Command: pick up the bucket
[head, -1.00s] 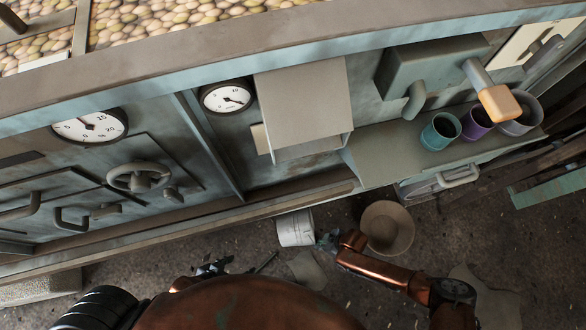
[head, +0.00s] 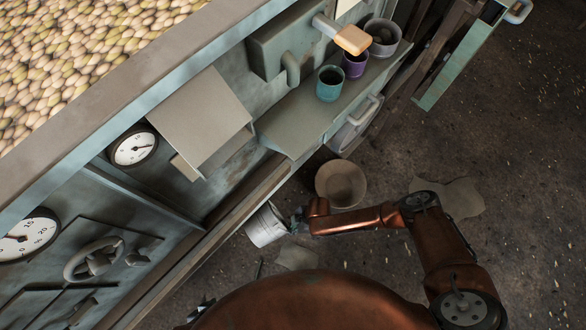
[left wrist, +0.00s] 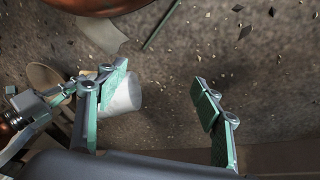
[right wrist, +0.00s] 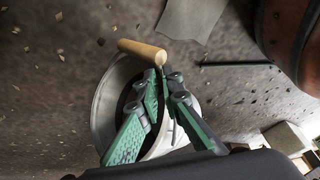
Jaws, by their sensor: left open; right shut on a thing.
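The white bucket (head: 265,225) is at the foot of the cabinet in the head view and looks tilted. My right gripper (head: 299,217) is at its right side, shut on it. In the right wrist view the bucket's pale rim (right wrist: 103,118) lies behind my right fingers (right wrist: 165,72), which meet beside a wooden grip (right wrist: 142,50) at its top; the exact contact is hard to see. My left gripper (left wrist: 160,85) is open, with the bucket (left wrist: 122,95) showing beyond its left finger.
A tan round container (head: 341,183) stands right behind my right gripper. A teal cup (head: 329,84), a purple cup (head: 355,65) and a grey pot (head: 383,38) stand on the cabinet ledge. The floor at right is mostly clear.

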